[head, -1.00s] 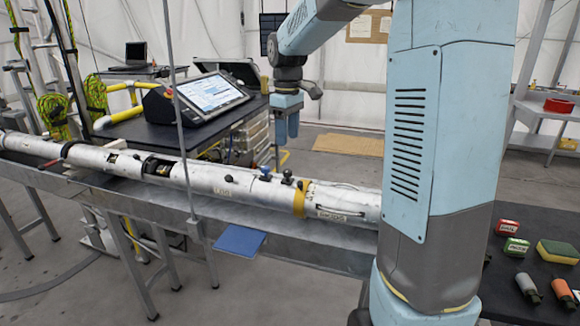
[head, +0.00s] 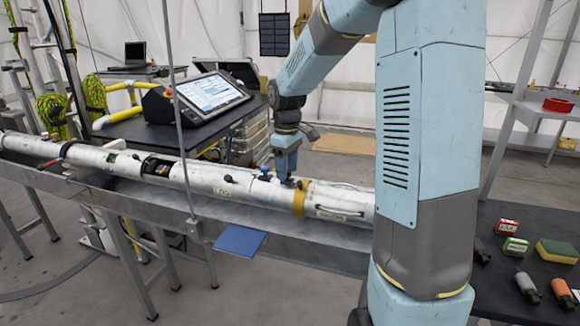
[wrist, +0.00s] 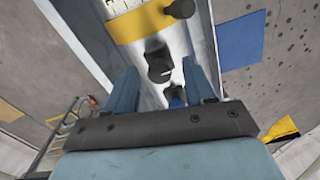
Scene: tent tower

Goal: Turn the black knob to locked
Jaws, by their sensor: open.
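A black knob (wrist: 159,66) with a small white mark sits on the white tube (head: 210,180), near the yellow band (wrist: 143,22). My gripper (wrist: 160,64) is open, pointing down at the tube, with one blue finger on each side of the knob in the wrist view. The knob appears in the gap between the fingertips; I cannot tell whether they touch it. In the head view my gripper (head: 284,172) is just above the tube, left of the yellow band, and largely hides the knob.
A blue fitting (wrist: 175,98) is close by on the tube. The tube lies along a metal rail (head: 140,200). A tablet console (head: 210,92) stands behind; a side table (head: 500,290) holds small items.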

